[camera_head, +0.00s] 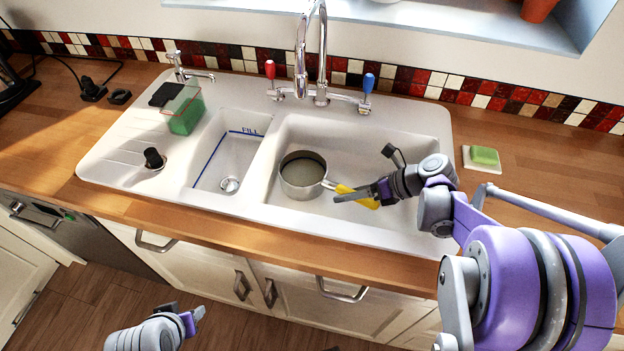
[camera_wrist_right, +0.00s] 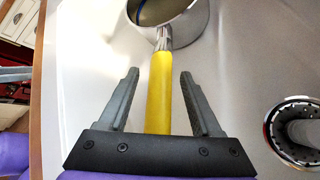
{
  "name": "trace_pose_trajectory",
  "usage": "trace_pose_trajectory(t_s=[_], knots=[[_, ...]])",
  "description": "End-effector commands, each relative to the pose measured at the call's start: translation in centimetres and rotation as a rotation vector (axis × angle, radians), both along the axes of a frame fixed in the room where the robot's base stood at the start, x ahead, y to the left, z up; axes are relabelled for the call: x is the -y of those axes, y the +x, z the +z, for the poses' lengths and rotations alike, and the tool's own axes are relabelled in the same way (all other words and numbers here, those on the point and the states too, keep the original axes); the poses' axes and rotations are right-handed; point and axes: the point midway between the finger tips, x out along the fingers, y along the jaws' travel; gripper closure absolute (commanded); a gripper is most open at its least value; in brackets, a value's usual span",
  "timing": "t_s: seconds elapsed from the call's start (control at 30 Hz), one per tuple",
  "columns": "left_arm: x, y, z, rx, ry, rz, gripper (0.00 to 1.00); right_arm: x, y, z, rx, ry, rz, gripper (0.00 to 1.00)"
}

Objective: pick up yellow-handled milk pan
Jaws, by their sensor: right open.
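The milk pan (camera_head: 303,176) is a small steel pan with a yellow handle, sitting in the right basin of the white sink (camera_head: 404,121). Its handle (camera_head: 362,198) points right toward my right gripper (camera_head: 357,194). In the right wrist view the yellow handle (camera_wrist_right: 159,92) lies between the two open fingers of my right gripper (camera_wrist_right: 158,82), with a gap on both sides. The pan's steel body (camera_wrist_right: 185,28) shows beyond the fingertips. My left gripper (camera_head: 193,318) is low at the bottom left, away from the sink; its jaw state is unclear.
A tap (camera_head: 322,60) with red and blue handles stands behind the basins. A green sponge on a dish (camera_head: 481,158) lies right of the sink. A green container (camera_head: 186,112) stands at the sink's left. The drain (camera_wrist_right: 298,130) shows beside the handle. The wooden counter edge (camera_head: 240,238) runs in front.

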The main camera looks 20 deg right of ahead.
Motion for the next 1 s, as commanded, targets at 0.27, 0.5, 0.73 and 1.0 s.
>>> trace_pose_trajectory(t_s=[0.27,0.5,0.73,1.0], knots=[[0.0,0.0,0.0,0.0,0.0,0.0,0.5,0.03,-0.02,0.03,0.0,0.0,0.0,0.63],[0.0,0.0,0.0,0.0,0.0,0.0,0.5,0.04,-0.02,0.04,0.0,0.0,0.0,1.0],[0.0,0.0,0.0,0.0,0.0,0.0,0.5,0.04,-0.02,0.04,0.0,0.0,0.0,1.0],[0.0,0.0,0.0,0.0,0.0,0.0,0.5,0.04,-0.02,0.04,0.0,0.0,0.0,1.0]])
